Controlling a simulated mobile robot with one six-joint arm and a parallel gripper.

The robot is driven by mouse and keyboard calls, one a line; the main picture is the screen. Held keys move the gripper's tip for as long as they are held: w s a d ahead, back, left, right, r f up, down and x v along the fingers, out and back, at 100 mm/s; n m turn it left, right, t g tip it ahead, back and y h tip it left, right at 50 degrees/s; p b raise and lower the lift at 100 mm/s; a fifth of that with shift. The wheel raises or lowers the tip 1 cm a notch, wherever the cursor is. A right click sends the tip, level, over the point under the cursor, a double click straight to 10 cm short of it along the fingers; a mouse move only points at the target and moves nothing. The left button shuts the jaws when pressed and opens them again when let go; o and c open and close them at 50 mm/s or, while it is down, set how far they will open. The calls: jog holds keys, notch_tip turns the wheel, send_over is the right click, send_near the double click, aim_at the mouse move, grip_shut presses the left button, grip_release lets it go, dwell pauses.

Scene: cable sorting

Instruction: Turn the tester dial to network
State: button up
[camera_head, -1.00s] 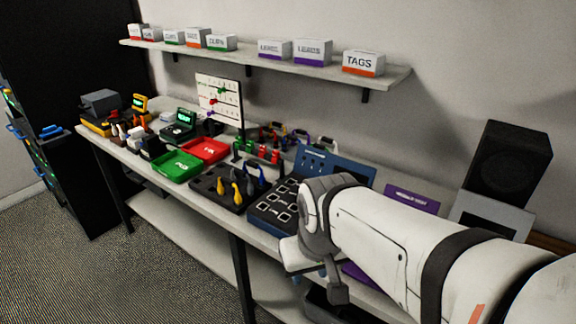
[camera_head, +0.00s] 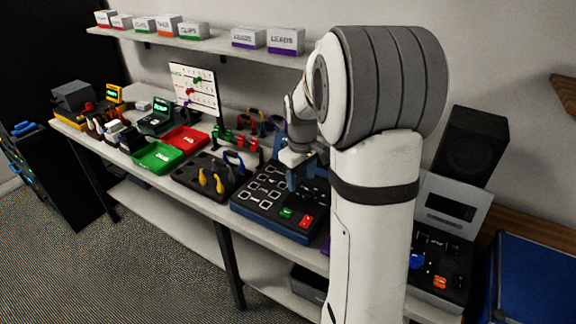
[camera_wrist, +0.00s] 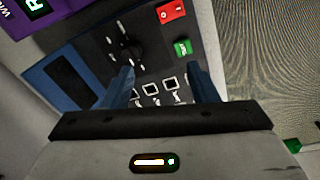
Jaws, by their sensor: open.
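The cable tester is a dark box with a blue panel; it shows in the head view (camera_head: 262,207) and in the wrist view (camera_wrist: 97,58). Its black dial (camera_wrist: 128,44) has small white marks around it; I cannot read its setting. My gripper (camera_wrist: 160,70) is open and empty, fingers pointing at the tester face, with the dial ahead and left of the gap between them. In the head view my gripper (camera_head: 298,178) hangs over the tester's rear part, and my arm hides its right side. The dial is hidden there.
The tester has a green button (camera_wrist: 183,47), a red button (camera_wrist: 172,13), a dark display (camera_wrist: 68,80) and several square sockets (camera_wrist: 152,90). Left of it are a black tool tray (camera_head: 190,188), a green tray (camera_head: 150,160) and a red tray (camera_head: 178,143). A shelf (camera_head: 215,40) runs above.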

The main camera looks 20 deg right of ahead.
jog(key=n+p, duration=0.1)
send_over(309, 191)
jog(key=f, duration=0.2)
jog(key=shift+s+a+f+g, duration=0.25)
jog(key=shift+a+f+g, duration=0.05)
jog(key=shift+a+f, duration=0.1)
jog(key=shift+w+d+f, duration=0.15)
jog(key=shift+d+f, duration=0.05)
jog(key=shift+f, duration=0.1)
jog(key=f, duration=0.4)
jog(key=f+p, duration=0.1)
jog(key=f, duration=0.2)
jog(key=shift+w+d+f, duration=0.1)
jog(key=shift+d+f, duration=0.1)
jog(key=shift+f, duration=0.15)
